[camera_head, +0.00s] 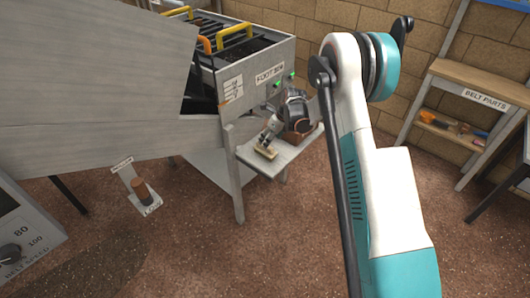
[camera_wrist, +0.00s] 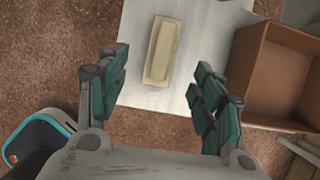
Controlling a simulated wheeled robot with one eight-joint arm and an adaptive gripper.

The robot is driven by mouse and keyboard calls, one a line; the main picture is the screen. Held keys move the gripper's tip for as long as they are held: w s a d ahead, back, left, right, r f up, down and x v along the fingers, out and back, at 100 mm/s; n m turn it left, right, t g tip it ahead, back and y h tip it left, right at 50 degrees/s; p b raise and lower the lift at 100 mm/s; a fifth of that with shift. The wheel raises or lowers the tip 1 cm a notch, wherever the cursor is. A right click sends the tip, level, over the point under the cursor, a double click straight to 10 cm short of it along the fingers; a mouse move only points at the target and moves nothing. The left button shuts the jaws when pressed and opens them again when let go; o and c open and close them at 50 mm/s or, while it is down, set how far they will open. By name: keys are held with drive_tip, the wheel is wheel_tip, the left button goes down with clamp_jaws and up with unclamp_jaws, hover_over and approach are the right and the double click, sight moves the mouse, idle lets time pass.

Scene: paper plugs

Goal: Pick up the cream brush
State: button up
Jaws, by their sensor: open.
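The cream brush (camera_wrist: 163,52) shows in the wrist view as a long pale block. It lies on a light grey shelf (camera_wrist: 215,50), beyond and between my fingertips. My gripper (camera_wrist: 161,88) is open, with its teal-padded fingers apart on either side and nothing between them. In the head view the brush (camera_head: 265,153) is a small cream piece on the low shelf (camera_head: 284,158), just below my gripper (camera_head: 266,141). Part of the brush there is hard to make out beside the gripper.
A brown open box (camera_wrist: 280,70) stands right of the brush in the wrist view, close to my right finger. A large grey machine (camera_head: 90,70) fills the left of the head view. A bench marked BELT PARTS (camera_head: 480,85) stands at the right, with floor between.

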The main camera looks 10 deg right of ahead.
drive_tip(key=b+x, duration=0.1)
drive_tip(key=x, duration=0.4)
drive_tip(key=shift+f, duration=0.1)
drive_tip(key=b+x, duration=0.1)
drive_tip(key=x, duration=0.1)
drive_tip(key=b+x, duration=0.2)
drive_tip(key=x, duration=0.1)
drive_tip(key=shift+d+f, duration=0.1)
drive_tip(key=shift+d, duration=0.1)
drive_tip(key=c, duration=1.2)
